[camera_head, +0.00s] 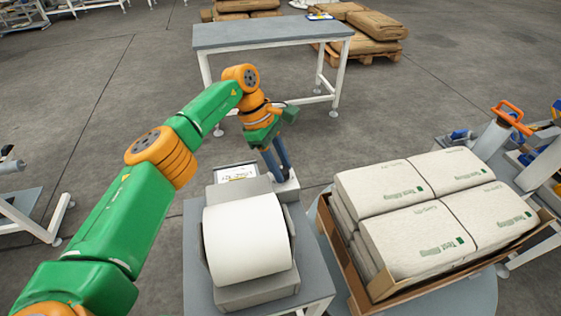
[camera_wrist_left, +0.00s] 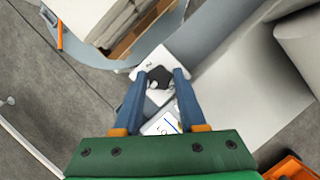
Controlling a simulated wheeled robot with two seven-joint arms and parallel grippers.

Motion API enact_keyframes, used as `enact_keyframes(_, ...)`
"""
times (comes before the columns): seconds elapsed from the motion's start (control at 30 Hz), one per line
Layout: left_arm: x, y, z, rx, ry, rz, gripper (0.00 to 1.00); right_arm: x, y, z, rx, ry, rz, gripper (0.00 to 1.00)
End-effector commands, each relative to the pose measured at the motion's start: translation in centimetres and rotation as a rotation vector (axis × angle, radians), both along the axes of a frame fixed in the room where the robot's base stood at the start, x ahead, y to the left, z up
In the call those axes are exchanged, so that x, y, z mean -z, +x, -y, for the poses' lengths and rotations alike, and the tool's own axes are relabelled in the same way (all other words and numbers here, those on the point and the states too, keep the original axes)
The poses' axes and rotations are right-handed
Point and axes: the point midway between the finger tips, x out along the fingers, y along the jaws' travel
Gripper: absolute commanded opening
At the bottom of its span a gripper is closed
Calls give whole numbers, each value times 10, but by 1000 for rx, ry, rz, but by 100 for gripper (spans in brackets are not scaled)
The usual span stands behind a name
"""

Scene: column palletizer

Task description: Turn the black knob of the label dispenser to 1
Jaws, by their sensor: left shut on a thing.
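The label dispenser (camera_head: 228,290) stands on a grey table with a large white label roll (camera_head: 246,238) on it. Its black knob (camera_wrist_left: 159,76) shows in the left wrist view on a small white plate, between the fingertips. My left gripper (camera_head: 284,172) reaches down at the dispenser's far right corner. It also shows in the left wrist view (camera_wrist_left: 160,78), with its blue fingers shut on the knob. In the head view the knob is hidden by the fingers. The knob's pointer and the digits around it are too small to read. My right gripper is not in view.
A cardboard tray (camera_head: 373,290) of stacked white bags (camera_head: 430,205) stands close on the right. Pallets with brown sacks (camera_head: 375,25) lie at the back. The floor on the left is mostly free.

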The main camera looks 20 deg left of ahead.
Motion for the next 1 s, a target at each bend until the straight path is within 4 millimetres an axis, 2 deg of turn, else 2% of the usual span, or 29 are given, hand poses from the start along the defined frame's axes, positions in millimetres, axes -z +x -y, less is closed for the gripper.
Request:
enact_keyframes(0.3,-1,1,0,84,1,1,0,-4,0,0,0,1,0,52)
enact_keyframes(0.8,0,1,0,98,1,2,0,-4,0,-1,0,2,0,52)
enact_keyframes(0.83,0,1,0,98,1,2,48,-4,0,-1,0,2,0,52)
enact_keyframes(0.9,0,1,0,97,1,1,67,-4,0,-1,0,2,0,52)
enact_keyframes(0.93,0,1,0,97,1,1,70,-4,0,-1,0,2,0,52)
enact_keyframes(1.0,0,1,0,97,1,1,70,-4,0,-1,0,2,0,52)
